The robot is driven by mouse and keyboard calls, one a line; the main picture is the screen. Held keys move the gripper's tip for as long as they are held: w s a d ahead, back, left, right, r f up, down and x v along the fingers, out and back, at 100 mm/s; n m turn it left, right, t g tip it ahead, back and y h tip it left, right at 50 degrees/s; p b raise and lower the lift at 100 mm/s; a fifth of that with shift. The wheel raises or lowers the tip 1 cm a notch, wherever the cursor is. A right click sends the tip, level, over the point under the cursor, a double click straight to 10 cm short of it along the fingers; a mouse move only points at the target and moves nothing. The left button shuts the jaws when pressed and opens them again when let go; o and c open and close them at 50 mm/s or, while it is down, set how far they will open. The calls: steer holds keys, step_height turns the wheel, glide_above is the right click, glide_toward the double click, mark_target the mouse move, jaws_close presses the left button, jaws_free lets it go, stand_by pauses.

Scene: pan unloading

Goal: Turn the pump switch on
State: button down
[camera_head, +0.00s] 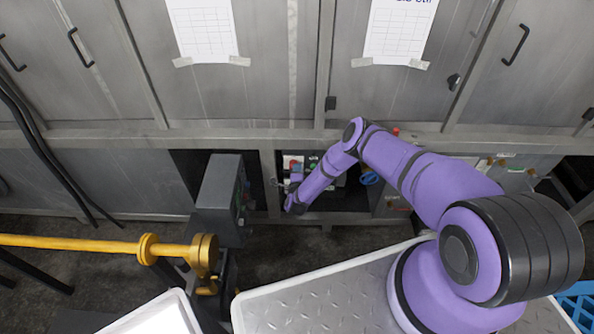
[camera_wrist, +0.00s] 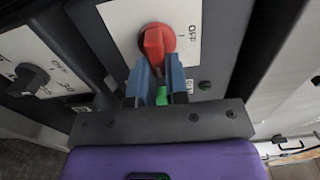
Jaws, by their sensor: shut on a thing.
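The red rotary switch (camera_wrist: 158,38) sits on a white label plate (camera_wrist: 182,18) with "OFF" lettering to its right in the wrist view. Its handle stands roughly upright in that picture. My gripper (camera_wrist: 156,68) has its blue fingers on both sides of the handle's lower end and is shut on it. In the head view the white plate with red on it (camera_head: 292,162) shows in the recess under the steel cabinets. My purple arm (camera_head: 325,172) reaches down into this recess. My fingers are too small there to make out.
A black knob (camera_wrist: 28,79) on another white plate lies to the left in the wrist view. In the head view, a grey box (camera_head: 218,190) and yellow pipe (camera_head: 90,243) stand left of my arm.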

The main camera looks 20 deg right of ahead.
steer(key=shift+f, duration=0.1)
steer(key=c, duration=1.1)
jaws_free()
steer(key=shift+s, duration=0.1)
steer(key=v, duration=1)
steer(key=shift+s+a, duration=0.15)
steer(key=shift+s, duration=0.2)
